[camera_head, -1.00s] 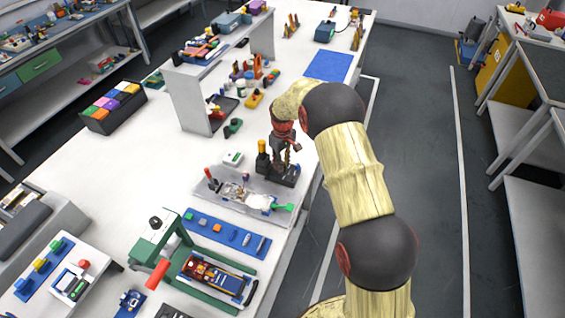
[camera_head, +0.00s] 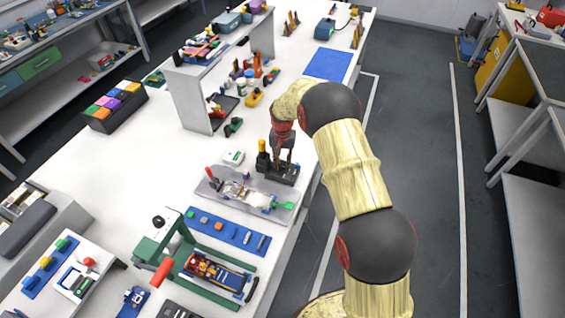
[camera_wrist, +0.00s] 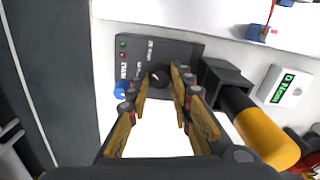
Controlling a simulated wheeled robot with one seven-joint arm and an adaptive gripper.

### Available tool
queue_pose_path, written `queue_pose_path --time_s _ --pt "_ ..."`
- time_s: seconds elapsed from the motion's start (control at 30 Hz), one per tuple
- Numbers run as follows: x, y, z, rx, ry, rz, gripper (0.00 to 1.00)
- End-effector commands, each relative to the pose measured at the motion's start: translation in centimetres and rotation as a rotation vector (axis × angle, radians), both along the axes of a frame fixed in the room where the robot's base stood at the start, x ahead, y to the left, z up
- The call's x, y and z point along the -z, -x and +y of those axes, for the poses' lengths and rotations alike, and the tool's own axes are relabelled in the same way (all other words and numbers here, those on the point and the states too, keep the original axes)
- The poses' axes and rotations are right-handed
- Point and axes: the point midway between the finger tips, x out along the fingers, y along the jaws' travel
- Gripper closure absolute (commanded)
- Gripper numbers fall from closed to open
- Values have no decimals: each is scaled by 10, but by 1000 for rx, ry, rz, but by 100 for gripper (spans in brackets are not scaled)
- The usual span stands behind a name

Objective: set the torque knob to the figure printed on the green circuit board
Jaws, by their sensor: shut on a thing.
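The torque knob (camera_wrist: 160,75) is a round black dial with a pale mark. It sits on a dark control box (camera_wrist: 190,50) with printed labels and small red and green lights. My gripper (camera_wrist: 163,82) is shut on the knob, with one finger on each side partly covering it. In the head view my gripper (camera_head: 284,160) reaches down onto the same dark box (camera_head: 289,178). A flat green piece that may be the circuit board (camera_head: 154,78) lies far left; no figure on it is readable.
A yellow-handled tool (camera_wrist: 262,132) stands in a black holder (camera_wrist: 222,78) right of the box. Beyond it is a white unit (camera_wrist: 285,87) with a green display, its digits unclear. A grey tray (camera_head: 222,199) lies in front. The table's edge is close on the right.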

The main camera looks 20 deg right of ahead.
Motion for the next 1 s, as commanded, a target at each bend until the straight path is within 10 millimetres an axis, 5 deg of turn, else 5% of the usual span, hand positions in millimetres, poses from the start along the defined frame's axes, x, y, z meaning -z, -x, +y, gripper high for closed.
queue_pose_path --time_s 0.4,1.0 --pt "0 0 1 229 0 1 100" --pt "0 0 1 275 -1 0 100"
